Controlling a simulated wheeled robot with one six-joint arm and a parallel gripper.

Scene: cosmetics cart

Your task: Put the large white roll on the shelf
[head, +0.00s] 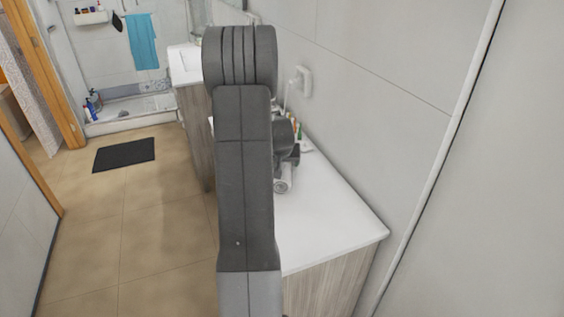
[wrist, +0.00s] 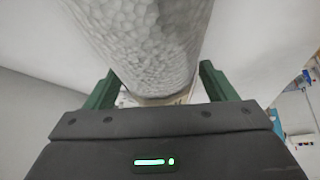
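The large white roll (wrist: 150,40), with a dimpled paper surface, fills the upper middle of the wrist view. My gripper (wrist: 158,68) has one green finger on each side of it, and both fingertips meet its edges. The gripper looks shut on the roll. In the head view the pale end of a roll (head: 282,185) shows just below my gripper (head: 290,158), over the white counter (head: 325,228). My arm hides much of the gripper and roll there. I cannot make out the shelf for certain.
Small colourful items (head: 298,130) stand at the back of the counter by the wall. The counter's front part is bare. A second white cabinet top (head: 184,62), a dark mat (head: 124,155) and a blue towel (head: 141,42) lie farther off.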

